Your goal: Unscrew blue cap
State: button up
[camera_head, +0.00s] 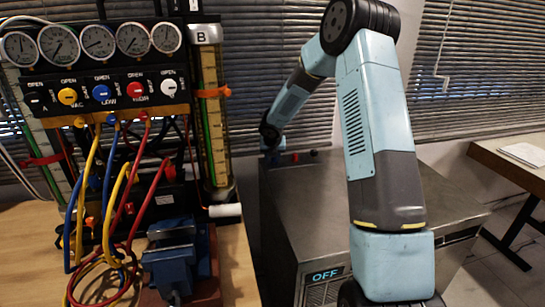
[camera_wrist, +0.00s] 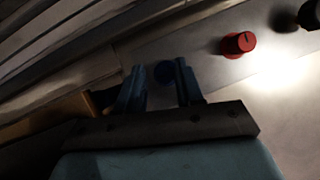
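The blue cap (camera_wrist: 165,73) shows in the wrist view as a small dark blue round shape. It appears between the two dark blue fingers of my gripper (camera_wrist: 159,66), nearer the right finger. A gap shows between the cap and the left finger, so the gripper is open. I cannot tell whether the right finger touches the cap. In the head view my gripper (camera_head: 272,150) is small and dark at the far end of the grey metal cabinet top (camera_head: 345,190). The blue cap cannot be told apart there.
A red cap (camera_wrist: 237,44) and a black cap (camera_wrist: 310,15) stand to the right of my gripper on the same surface. The gauge panel (camera_head: 100,90) with hoses and a blue vise (camera_head: 170,262) stand on the left. Window blinds rise behind the cabinet.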

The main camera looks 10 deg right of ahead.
jog(key=m+g+h, duration=0.1)
jog(key=m+h, duration=0.1)
jog(key=m, duration=0.3)
jog(key=shift+m+g+h, duration=0.4)
jog(key=shift+m+h, duration=0.2)
jog(key=shift+m, duration=0.5)
jog(key=m+g, duration=0.1)
jog(key=m, duration=0.1)
jog(key=shift+m+h, duration=0.4)
jog(key=m+g, duration=0.1)
jog(key=m, duration=0.1)
jog(key=m+g, duration=0.1)
jog(key=m, duration=0.1)
jog(key=shift+m+g+h, duration=0.3)
jog(key=shift+m, duration=0.1)
jog(key=shift+d, duration=0.1)
jog(key=shift+c, duration=0.4)
grip_shut()
jog(key=shift+f, duration=0.1)
